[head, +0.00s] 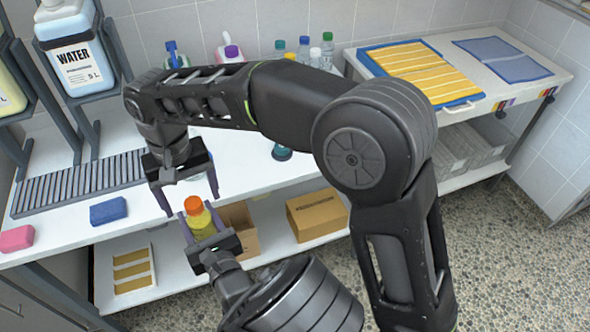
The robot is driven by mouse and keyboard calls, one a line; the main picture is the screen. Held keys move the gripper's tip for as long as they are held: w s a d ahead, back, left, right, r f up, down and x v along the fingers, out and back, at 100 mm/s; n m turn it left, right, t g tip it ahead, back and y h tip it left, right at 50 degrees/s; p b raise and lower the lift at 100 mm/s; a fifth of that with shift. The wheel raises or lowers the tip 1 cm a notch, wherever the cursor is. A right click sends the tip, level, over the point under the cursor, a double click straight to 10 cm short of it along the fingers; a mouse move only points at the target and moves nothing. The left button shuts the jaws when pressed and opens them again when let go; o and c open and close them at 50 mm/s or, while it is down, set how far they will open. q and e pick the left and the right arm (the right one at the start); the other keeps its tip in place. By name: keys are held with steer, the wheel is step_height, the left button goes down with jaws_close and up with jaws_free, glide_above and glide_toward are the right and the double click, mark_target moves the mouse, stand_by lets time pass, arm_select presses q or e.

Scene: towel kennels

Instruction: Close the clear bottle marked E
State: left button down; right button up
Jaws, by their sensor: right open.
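A bottle with yellow contents (201,224) and an orange cap (193,204) at its top is held slightly tilted in front of the table. No letter on it can be read. My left gripper (202,226), coming up from below, is shut on its body. My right gripper (187,194) points down from above, open, with its fingers apart around the cap's level; whether they touch the cap I cannot tell. Small bottles, including a green-capped clear one (328,52), stand at the back wall, their marks unreadable.
A water jug (70,50) stands in a rack at left. A blue sponge (108,210) and pink sponge (16,238) lie on the white table. Cardboard boxes (317,215) sit on the shelf below. Yellow (425,68) and blue towels (503,58) lie on the right-hand table.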

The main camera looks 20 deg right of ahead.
steer(key=n, duration=0.3)
steer(key=shift+r+n, duration=0.3)
steer(key=shift+n, duration=0.6)
step_height(320, 180, up, 6)
steer(key=shift+a+r, duration=0.1)
steer(key=w+d+f+m, duration=0.2)
steer(key=d+f, duration=0.5)
steer(key=d, duration=0.5)
steer(key=w+d+f+m, duration=0.3)
steer(key=d+f, duration=0.3)
steer(key=d, duration=0.6)
steer(key=shift+f+m, duration=0.35)
steer(key=shift+m, duration=0.35)
steer(key=shift+f, duration=0.1)
